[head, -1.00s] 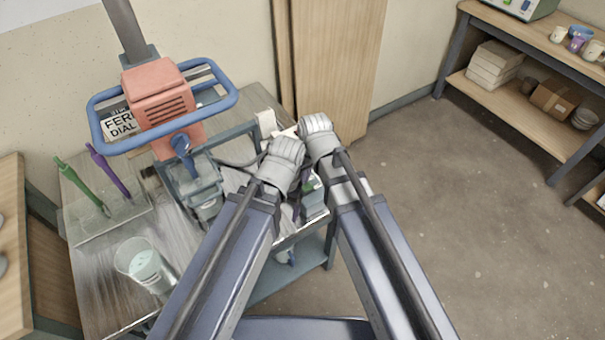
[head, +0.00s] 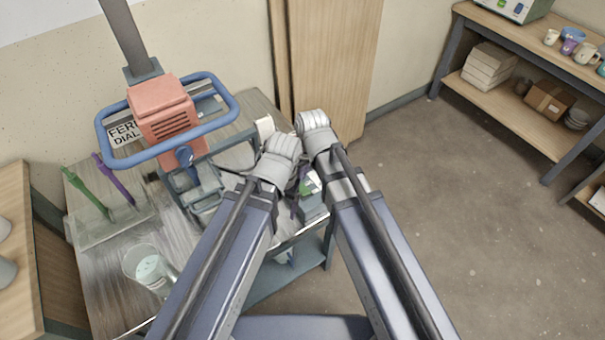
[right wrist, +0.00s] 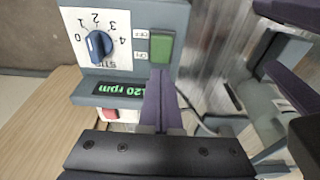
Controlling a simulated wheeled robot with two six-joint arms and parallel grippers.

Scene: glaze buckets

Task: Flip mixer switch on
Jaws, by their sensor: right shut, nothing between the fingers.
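The mixer (head: 163,108) has an orange-red motor head inside a blue ring guard. Its control box (head: 313,200) shows partly between my forearms, with a green patch on it. In the right wrist view the box has a blue dial (right wrist: 98,46) on a numbered plate, a green rocker switch (right wrist: 161,47) and an rpm display (right wrist: 119,92). My right gripper (right wrist: 160,75) is shut and empty, its purple fingertips close beside the green switch. I cannot tell whether they touch it. My left arm (head: 280,160) reaches in beside the right one; its jaws are not clear.
A clear beaker (head: 150,268) and a tray with a green and a purple tool (head: 117,182) stand on the cart at left. A red button (right wrist: 110,114) sits below the display. Shelves (head: 535,112) stand at the right, with open floor between.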

